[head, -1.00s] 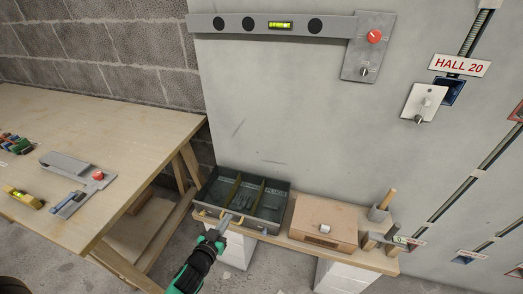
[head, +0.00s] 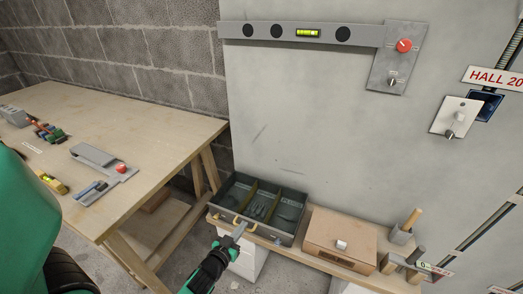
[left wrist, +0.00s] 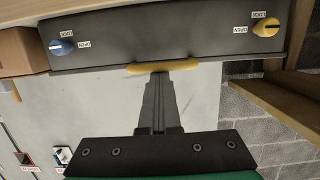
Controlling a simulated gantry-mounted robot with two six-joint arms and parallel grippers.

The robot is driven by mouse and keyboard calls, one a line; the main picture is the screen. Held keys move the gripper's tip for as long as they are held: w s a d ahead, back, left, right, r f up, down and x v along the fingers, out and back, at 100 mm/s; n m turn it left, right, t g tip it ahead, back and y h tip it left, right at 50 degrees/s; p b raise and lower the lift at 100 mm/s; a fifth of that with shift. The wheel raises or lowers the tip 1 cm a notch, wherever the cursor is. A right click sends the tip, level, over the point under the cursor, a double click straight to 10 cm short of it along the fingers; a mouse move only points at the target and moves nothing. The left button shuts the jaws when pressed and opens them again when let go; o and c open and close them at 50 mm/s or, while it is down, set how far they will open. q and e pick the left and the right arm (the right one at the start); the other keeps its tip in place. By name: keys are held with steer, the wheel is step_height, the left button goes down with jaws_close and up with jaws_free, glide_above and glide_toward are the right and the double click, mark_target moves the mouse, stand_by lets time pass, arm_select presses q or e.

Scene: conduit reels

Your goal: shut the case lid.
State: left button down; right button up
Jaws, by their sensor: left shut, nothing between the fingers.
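The open grey case (head: 299,222) stands on the low bench, with its divided inside showing. A yellow handle (head: 231,217) is on its front. I cannot clearly make out the lid. In the left wrist view the case's dark front (left wrist: 200,38) carries a blue knob (left wrist: 61,47) and a yellow knob (left wrist: 267,27), labelled OPEN and LOCK. My left gripper (head: 240,230) is shut and empty. Its fingertips (left wrist: 158,76) are close to the yellow handle (left wrist: 145,69); I cannot tell whether they touch it. My right gripper is not in view.
A brown wooden box (head: 338,231) stands right of the case, with a mallet (head: 407,230) further right. A wooden table (head: 140,120) with tools stands at left. The grey wall panel (head: 300,110) rises behind the case.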

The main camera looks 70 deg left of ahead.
arm_select(q)
steer(key=s+d+f+b, duration=0.1)
steer(key=s+d+b, duration=0.3)
steer(key=s+d, duration=0.2)
steer(key=shift+d+b, duration=0.3)
steer(key=shift+d, duration=0.35)
